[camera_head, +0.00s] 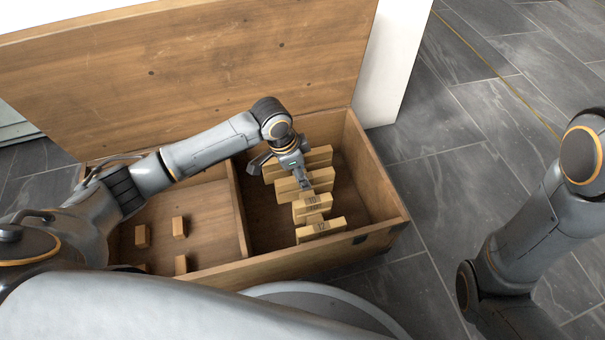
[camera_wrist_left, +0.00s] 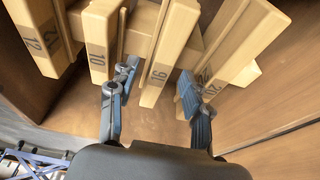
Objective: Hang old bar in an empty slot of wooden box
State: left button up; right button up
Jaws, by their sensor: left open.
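The wooden box (camera_head: 386,188) stands open and is split into two compartments. In its right compartment several numbered wooden bars hang side by side. The bar marked 12 (camera_wrist_left: 40,40) is nearest in the head view, followed by bar 10 (camera_wrist_left: 98,45), bar 16 (camera_wrist_left: 165,50) and bar 20 (camera_wrist_left: 225,50). I cannot tell which one is the old bar. My left gripper (camera_head: 304,184) is open above the row. In the left wrist view, its fingers (camera_wrist_left: 159,76) are on either side of bar 16, with one near bar 10 and one against or in front of bar 20. My right gripper is out of view.
The left compartment (camera_head: 208,205) holds only several small wooden blocks (camera_head: 180,228). A divider (camera_head: 238,210) separates the compartments. The raised lid (camera_head: 200,70) stands behind the box. A white panel (camera_head: 398,55) is behind its right end.

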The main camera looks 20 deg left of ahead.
pick_arm(q)
jog(key=v, duration=1)
jog(key=shift+r, duration=0.3)
